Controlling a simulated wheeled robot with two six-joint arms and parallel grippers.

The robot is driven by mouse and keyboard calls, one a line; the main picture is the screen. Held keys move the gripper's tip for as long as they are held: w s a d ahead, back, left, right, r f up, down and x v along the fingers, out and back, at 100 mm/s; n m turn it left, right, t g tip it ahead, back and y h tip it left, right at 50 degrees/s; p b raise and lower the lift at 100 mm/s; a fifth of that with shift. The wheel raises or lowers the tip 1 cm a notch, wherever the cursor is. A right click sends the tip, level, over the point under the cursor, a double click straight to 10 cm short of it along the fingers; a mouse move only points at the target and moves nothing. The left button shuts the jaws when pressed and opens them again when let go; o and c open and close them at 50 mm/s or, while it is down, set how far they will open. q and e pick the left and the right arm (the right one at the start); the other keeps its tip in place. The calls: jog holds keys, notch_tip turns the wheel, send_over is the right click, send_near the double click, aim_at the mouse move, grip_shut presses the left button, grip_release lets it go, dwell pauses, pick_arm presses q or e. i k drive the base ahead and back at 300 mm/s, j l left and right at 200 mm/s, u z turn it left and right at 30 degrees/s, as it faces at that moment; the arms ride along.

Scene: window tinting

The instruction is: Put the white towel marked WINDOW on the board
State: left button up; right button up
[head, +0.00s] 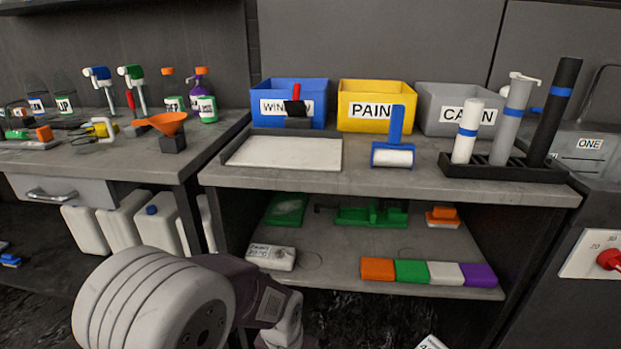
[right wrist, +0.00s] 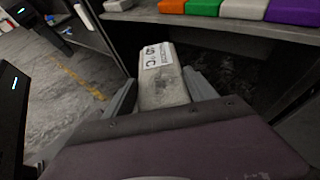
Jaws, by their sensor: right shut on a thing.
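The pale flat board (head: 285,152) lies on the bench top in the head view, with a dark rim along its back and left. It looks bare. In the right wrist view my right gripper (right wrist: 165,95) is shut on a white labelled towel (right wrist: 165,88), which sticks out ahead between the fingers. Its label is turned and I cannot read it for sure. A white labelled piece (head: 430,342) at the bottom edge of the head view may be the same towel, mostly cut off. My left gripper is not in view.
Bins marked WINDOW (head: 312,92), PAINT (head: 358,98) and CA...N (head: 440,105) stand behind the board. A blue-handled roller (head: 392,156) and a tube rack (head: 500,170) are to its right. The lower shelf (head: 335,265) holds a white labelled item (head: 271,257) and coloured blocks (head: 412,271).

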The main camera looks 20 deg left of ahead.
aim_at(290, 147)
jog(key=k+j, duration=0.1)
jog(key=j, duration=0.35)
jog(key=k+j, duration=0.15)
jog(key=j, duration=0.3)
jog(key=k+j+z, duration=0.1)
jog(key=j, duration=0.3)
jog(key=k+j, duration=0.1)
jog(key=j, duration=0.35)
jog(key=k+j, duration=0.15)
jog(key=j, duration=0.3)
